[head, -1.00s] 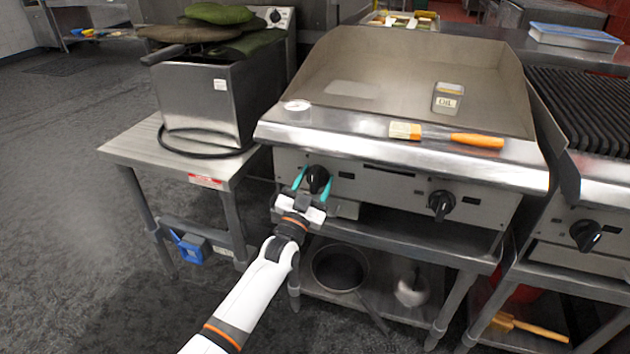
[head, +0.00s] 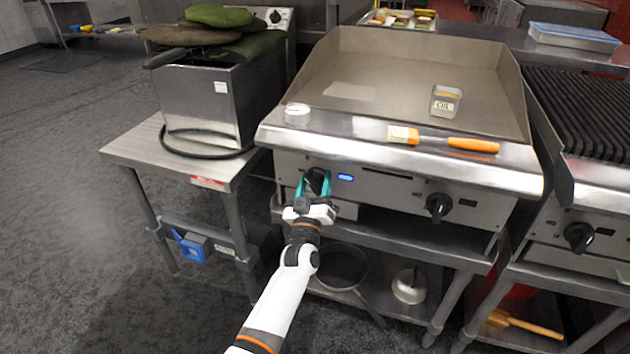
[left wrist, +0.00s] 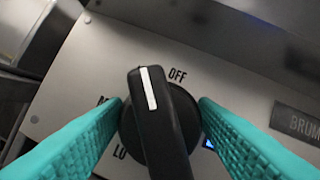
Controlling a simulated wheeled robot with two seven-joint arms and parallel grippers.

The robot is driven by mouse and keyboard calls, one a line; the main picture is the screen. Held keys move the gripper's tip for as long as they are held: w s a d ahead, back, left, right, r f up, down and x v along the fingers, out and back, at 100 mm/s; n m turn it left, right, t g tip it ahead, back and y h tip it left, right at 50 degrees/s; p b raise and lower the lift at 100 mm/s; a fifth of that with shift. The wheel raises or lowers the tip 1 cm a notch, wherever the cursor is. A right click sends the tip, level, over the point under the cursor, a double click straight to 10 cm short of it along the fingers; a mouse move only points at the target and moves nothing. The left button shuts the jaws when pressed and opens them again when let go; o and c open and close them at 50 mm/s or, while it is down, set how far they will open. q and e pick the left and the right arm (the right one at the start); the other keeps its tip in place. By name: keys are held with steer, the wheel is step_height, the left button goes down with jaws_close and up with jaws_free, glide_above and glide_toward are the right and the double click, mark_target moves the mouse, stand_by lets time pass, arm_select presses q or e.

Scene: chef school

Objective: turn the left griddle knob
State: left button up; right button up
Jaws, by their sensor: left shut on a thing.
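The left griddle knob (head: 316,181) is black and sits on the griddle's front panel. In the left wrist view the knob (left wrist: 158,120) fills the middle, its white line pointing up and a little left of the OFF mark. My left gripper (head: 314,190) has its two teal fingers around the knob, one on each side, shut on it. A small display beside the knob (head: 346,177) glows blue. The griddle (head: 400,155) stands on a steel table. My right gripper is not in view.
A second black knob (head: 439,206) is to the right on the same panel. A steel fryer (head: 215,100) stands on a side table at left. A pan (head: 340,266) lies on the lower shelf.

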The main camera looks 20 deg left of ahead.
arm_select(q)
steer(key=shift+f+n, duration=0.1)
steer(key=shift+n, duration=0.3)
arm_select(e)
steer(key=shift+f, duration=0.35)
arm_select(q)
steer(key=o, duration=0.7)
steer(key=shift+s, duration=0.2)
steer(key=p+v, duration=0.1)
steer(key=v, duration=1)
steer(key=shift+s+d+f, duration=0.1)
steer(key=shift+s+d, duration=0.1)
steer(key=shift+s, duration=0.1)
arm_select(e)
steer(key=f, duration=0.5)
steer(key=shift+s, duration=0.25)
